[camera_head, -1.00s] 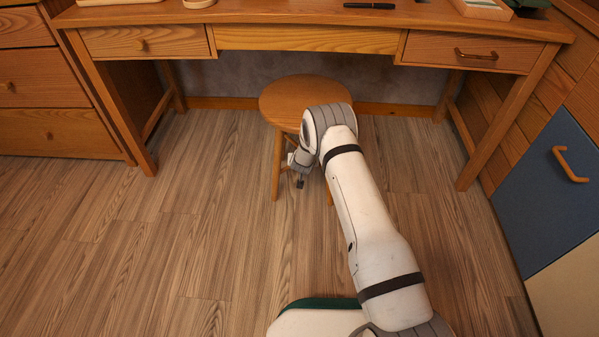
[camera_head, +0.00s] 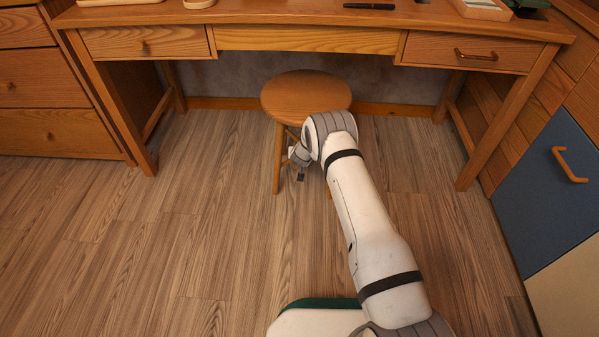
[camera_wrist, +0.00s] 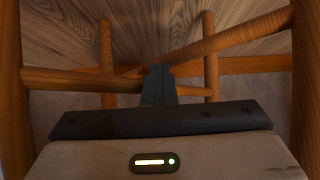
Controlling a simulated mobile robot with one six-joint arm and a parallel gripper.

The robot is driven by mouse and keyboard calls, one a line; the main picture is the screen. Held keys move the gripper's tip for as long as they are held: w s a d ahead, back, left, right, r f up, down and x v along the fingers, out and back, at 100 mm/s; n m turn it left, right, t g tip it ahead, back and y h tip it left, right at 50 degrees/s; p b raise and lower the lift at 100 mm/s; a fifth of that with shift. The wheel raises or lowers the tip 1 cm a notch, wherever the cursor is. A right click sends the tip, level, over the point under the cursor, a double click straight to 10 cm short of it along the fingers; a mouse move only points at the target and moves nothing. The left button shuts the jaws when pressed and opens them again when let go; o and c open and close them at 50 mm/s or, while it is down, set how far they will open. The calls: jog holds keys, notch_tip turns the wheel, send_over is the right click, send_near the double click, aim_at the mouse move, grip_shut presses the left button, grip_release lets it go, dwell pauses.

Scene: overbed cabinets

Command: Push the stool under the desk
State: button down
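The round wooden stool (camera_head: 300,92) stands upright on the floor in front of the desk (camera_head: 270,14), between the desk's legs. My gripper (camera_head: 300,176) is low at the stool's near side, below seat height. In the wrist view my gripper (camera_wrist: 159,72) has its dark fingers together, with nothing seen between them. Stool legs and crossing rungs (camera_wrist: 225,38) surround it there. I cannot tell whether it touches a rung.
A wooden drawer unit (camera_head: 55,85) stands at the left. A blue cabinet door (camera_head: 545,190) with a wooden handle is at the right. A dark pen (camera_head: 369,6) lies on the desktop. The floor beside the stool is clear on both sides.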

jog(key=shift+w+r+p, duration=0.1)
jog(key=shift+w+p, duration=0.2)
jog(key=shift+w, duration=1.7)
jog(key=shift+w+d, duration=0.1)
jog(key=shift+d, duration=0.05)
